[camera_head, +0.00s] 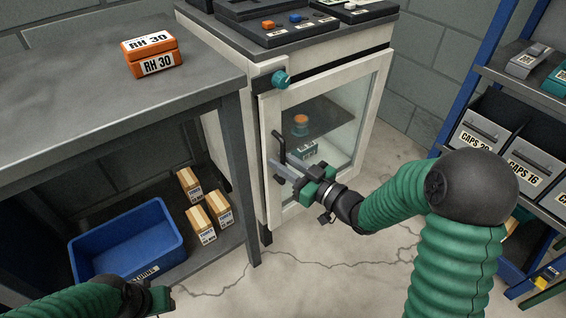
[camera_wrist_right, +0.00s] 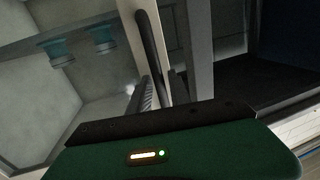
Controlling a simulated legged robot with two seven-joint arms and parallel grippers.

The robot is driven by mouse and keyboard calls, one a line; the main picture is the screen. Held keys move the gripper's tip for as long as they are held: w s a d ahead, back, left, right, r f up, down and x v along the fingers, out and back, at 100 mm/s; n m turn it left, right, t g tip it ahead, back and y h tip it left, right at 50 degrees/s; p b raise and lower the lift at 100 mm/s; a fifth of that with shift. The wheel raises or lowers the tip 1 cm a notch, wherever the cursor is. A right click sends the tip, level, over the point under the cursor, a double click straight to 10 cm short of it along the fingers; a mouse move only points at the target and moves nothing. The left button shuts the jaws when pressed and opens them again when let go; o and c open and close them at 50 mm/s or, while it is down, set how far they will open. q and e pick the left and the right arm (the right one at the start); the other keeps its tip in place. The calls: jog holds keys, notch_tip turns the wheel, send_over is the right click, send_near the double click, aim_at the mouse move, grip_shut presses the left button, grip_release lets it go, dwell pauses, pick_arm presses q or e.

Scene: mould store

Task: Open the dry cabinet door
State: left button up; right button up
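The dry cabinet (camera_head: 219,150) stands in the middle of the head view. Its cream-framed glass door (camera_head: 268,120) looks closed or nearly so; I cannot tell whether a small gap exists. A black bar handle (camera_head: 279,146) is on the door's left side. My right gripper (camera_head: 279,169) is at the handle with its fingers apart, one either side of the bar. The bar also shows between the fingers in the right wrist view (camera_wrist_right: 152,50). Contact is unclear. My left gripper (camera_head: 158,297) is low at the left, its fingers too hidden to judge.
A teal knob (camera_head: 281,79) sits above the door. A grey bench (camera_head: 70,110) with an orange RH 30 box (camera_head: 151,56) is at left, a blue bin (camera_head: 128,240) and small cartons beneath it. A blue rack (camera_head: 478,70) stands at right. The floor before the cabinet is clear.

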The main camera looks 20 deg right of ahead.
grip_shut()
dwell(1.1)
